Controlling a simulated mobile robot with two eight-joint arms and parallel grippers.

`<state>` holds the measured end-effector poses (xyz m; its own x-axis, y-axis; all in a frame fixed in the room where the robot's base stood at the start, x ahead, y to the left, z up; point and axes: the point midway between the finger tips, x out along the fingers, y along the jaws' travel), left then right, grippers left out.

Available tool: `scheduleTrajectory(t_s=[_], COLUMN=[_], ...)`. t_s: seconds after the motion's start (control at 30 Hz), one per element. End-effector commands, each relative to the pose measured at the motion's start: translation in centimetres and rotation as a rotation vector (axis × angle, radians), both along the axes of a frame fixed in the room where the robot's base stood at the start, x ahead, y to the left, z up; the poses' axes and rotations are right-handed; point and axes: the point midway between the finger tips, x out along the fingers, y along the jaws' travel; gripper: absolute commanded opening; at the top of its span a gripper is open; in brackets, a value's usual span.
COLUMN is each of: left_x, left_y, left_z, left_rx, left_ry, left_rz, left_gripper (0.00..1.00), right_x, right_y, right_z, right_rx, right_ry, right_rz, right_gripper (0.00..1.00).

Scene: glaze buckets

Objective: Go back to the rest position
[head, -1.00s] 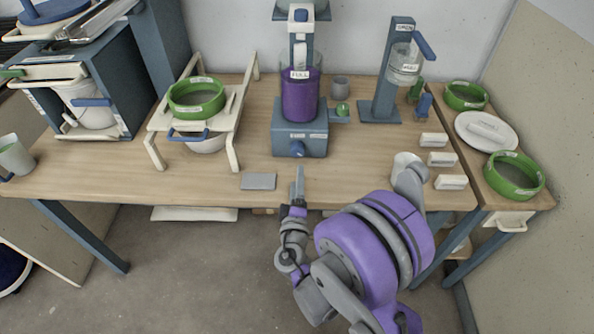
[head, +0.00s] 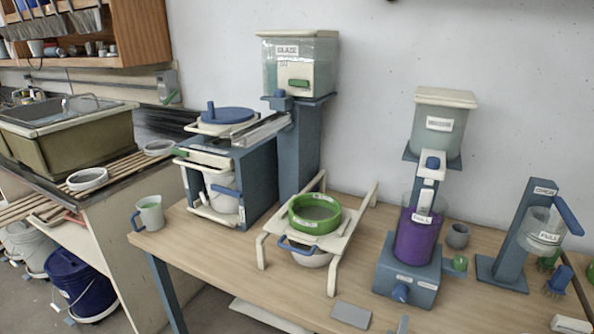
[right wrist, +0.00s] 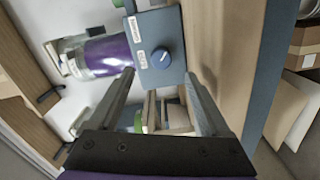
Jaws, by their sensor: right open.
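Only a grey tip of my right gripper (head: 402,325) shows in the head view, at the bottom edge in front of the blue mixer stand (head: 407,282). In the right wrist view my right gripper (right wrist: 158,78) has its two fingers wide apart with nothing held between them. Beyond the fingertips are the mixer stand's blue base with its round knob and the purple-filled container (right wrist: 106,54). The rest of the right arm is out of the head view. My left gripper is in neither current view.
The wooden table (head: 225,268) holds a green-rimmed sieve (head: 314,226) on a white rack, a grey plate (head: 351,314), a small grey cup (head: 457,236) and a dispenser stand (head: 510,262). A pale jug (head: 150,214) stands near the left edge. A sink (head: 65,120) is further left.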

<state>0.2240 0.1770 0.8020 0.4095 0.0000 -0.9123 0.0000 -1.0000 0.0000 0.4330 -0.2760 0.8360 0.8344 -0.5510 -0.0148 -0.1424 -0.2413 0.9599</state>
Motion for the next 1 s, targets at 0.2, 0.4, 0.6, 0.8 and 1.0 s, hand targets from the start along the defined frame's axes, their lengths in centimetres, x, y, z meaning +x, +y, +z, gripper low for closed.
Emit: scheduleTrajectory(t_s=[0.2, 0.4, 0.6, 0.8, 1.0], left_x=[0.2, 0.6, 1.3, 1.9, 2.0], left_y=[0.0, 0.0, 0.0, 0.0, 0.0], left_z=[3.6, 6.8, 10.0, 12.2, 12.6], left_rx=[0.000, 0.000, 0.000, 0.000, 0.000], left_ry=[-0.011, -0.022, -0.035, -0.046, -0.049], left_rz=[0.000, 0.000, 0.000, 0.000, 0.000], left_gripper=[0.81, 0.81, 0.81, 0.81, 0.81], right_x=[-3.5, -8.6, -14.2, -17.8, -19.0], right_y=[-2.3, -1.4, 3.2, 8.0, 9.9], right_z=[3.5, 5.0, 6.7, 8.6, 9.3], right_rx=[0.284, 0.634, 0.987, 1.240, 1.326], right_ry=[0.091, 0.239, 0.398, 0.509, 0.546], right_rz=[-0.141, -0.251, -0.285, -0.255, -0.235], right_gripper=[0.81, 0.81, 0.81, 0.81, 0.81])
